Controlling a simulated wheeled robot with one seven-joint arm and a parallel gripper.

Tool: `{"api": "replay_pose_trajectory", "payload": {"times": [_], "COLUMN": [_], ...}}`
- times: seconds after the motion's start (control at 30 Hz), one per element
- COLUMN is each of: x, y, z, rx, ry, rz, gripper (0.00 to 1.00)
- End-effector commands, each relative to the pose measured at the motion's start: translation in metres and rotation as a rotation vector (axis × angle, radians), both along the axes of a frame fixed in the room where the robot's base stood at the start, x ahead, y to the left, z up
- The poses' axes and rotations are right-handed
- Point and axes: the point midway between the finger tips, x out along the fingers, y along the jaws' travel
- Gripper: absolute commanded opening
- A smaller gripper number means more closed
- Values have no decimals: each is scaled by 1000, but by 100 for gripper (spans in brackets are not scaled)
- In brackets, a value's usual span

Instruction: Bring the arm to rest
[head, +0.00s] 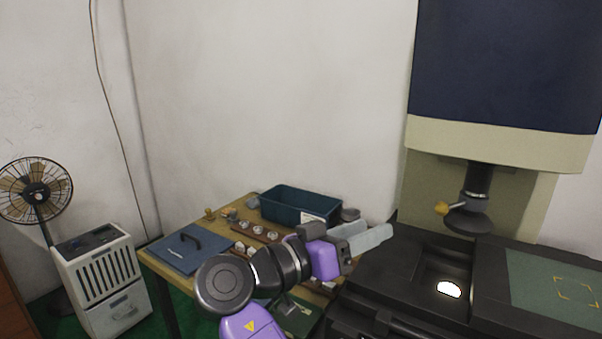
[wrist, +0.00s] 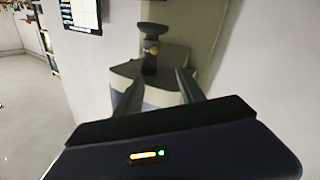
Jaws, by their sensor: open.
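My arm, purple and dark grey, reaches up from the bottom of the head view. My gripper (head: 385,235) is at its end, pointing right toward the large machine and held above the table's right edge. In the wrist view my gripper (wrist: 157,88) shows two dark fingers spread apart with nothing between them. Beyond the fingers is the machine's column with a dark spindle (wrist: 155,50). The spindle (head: 470,205) with its round plate also shows in the head view, right of my gripper and apart from it.
The machine's black bed (head: 400,275) stands at right, with a green mat (head: 540,285). A fan (head: 37,192) and a white cabinet (head: 100,275) stand at left.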

Motion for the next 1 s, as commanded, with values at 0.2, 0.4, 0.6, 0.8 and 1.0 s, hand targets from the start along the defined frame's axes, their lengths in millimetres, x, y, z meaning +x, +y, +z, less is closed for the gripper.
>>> {"api": "replay_pose_trajectory", "payload": {"times": [0.2, 0.4, 0.6, 0.8, 1.0], "x": [21, 42, 58, 57, 21], "y": [14, 36, 63, 89, 103], "z": [9, 20, 1, -52, -119], "rx": [-42, -74, -101, -109, -72], "ry": [22, 29, 61, 97, 101], "rz": [109, 269, 479, 731, 977], "gripper": [46, 46, 46, 46, 46]}}
